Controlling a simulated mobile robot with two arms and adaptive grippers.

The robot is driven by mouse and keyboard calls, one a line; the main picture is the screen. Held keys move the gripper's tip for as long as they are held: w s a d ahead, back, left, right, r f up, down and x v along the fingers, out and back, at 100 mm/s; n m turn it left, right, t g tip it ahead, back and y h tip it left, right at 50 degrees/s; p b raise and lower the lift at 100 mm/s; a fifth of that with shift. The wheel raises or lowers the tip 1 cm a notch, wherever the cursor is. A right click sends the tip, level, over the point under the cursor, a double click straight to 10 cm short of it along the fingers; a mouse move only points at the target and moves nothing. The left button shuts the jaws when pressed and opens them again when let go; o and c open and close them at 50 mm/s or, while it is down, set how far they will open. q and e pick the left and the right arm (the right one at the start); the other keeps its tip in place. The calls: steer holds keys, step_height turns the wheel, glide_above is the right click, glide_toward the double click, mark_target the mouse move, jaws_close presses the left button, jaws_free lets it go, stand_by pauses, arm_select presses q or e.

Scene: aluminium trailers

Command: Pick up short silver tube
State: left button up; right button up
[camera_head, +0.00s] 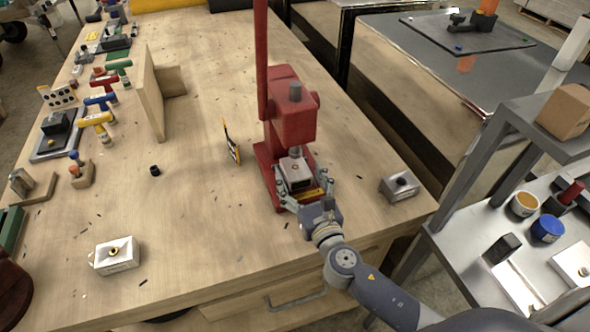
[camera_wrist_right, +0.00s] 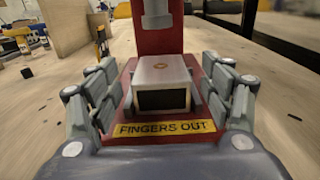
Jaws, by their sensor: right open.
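My right gripper (camera_head: 306,190) is at the base of the red press (camera_head: 291,118). Its fingers are open, one on each side of a silver block (camera_wrist_right: 162,82) on the press base, with a gap on both sides in the wrist view. The block has a small brass-coloured spot on top and a dark front opening. The press's silver ram (camera_wrist_right: 155,14) is above and behind it. I cannot clearly identify a short silver tube. A silver block at right (camera_head: 394,190) has a small dark round part on top. My left gripper is not in view.
A yellow "FINGERS OUT" label (camera_wrist_right: 165,129) lies in front of the block.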

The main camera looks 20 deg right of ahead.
mark_target(295, 167)
steer(key=w, duration=0.2)
steer(key=w+r+p, duration=0.1)
steer(key=shift+w, duration=0.4)
steer(key=shift+w+f, duration=0.2)
steer(key=shift+w, duration=0.2)
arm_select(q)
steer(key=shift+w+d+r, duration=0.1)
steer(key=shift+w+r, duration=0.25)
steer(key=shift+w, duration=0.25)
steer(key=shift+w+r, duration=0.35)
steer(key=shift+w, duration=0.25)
arm_select(e)
steer(key=shift+c, duration=0.3)
steer(key=shift+s, duration=0.1)
steer(key=c, duration=1.2)
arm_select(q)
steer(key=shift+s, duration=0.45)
arm_select(e)
steer(key=shift+r, duration=0.15)
